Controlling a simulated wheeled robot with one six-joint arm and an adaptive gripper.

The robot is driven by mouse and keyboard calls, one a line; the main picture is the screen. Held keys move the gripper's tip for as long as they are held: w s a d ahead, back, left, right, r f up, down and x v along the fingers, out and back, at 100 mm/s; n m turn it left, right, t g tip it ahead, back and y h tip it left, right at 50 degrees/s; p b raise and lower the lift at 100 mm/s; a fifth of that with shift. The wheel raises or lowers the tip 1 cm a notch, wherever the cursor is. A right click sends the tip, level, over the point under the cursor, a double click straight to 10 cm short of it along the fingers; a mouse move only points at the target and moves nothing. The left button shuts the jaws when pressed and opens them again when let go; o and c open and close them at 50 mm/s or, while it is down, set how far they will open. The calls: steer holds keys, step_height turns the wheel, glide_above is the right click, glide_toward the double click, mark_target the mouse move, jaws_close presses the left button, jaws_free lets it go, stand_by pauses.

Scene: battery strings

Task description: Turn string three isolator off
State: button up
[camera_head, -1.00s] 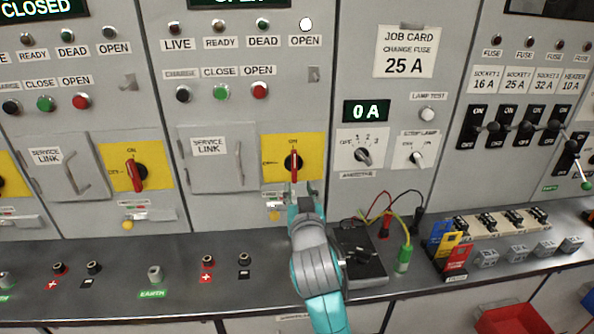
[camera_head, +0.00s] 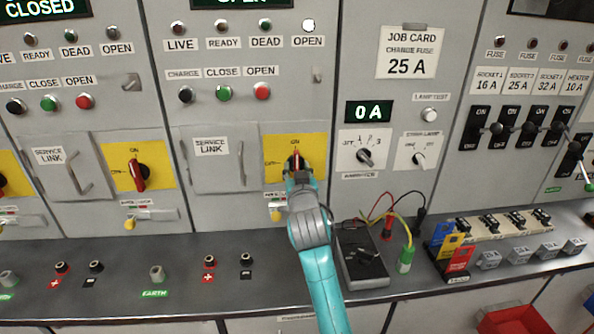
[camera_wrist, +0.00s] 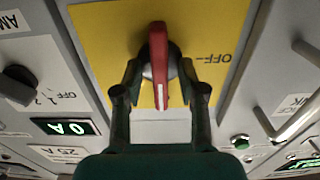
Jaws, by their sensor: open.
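A red isolator handle (camera_head: 297,155) sits on a yellow plate (camera_head: 318,148) in the middle panel, upright and pointing at ON. In the wrist view the red handle (camera_wrist: 158,45) stands over a dark round hub on the yellow plate (camera_wrist: 100,35), with an OFF mark to its right, upside down. My gripper (camera_wrist: 159,78) is open, one finger on either side of the handle, with slight gaps visible. In the head view my gripper (camera_head: 300,176) covers the lower part of the isolator. No string number is readable.
Another red isolator (camera_head: 139,177) on yellow is in the panel to the left. A service link door (camera_head: 212,165) with a handle is left of my gripper. An ammeter selector knob (camera_head: 364,156) is to the right. A black meter (camera_head: 362,258) with leads lies on the bench.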

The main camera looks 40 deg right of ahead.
jaws_close()
steer(key=shift+n, duration=0.3)
steer(key=shift+f+n, duration=0.1)
steer(key=shift+n, duration=8.5)
jaws_free()
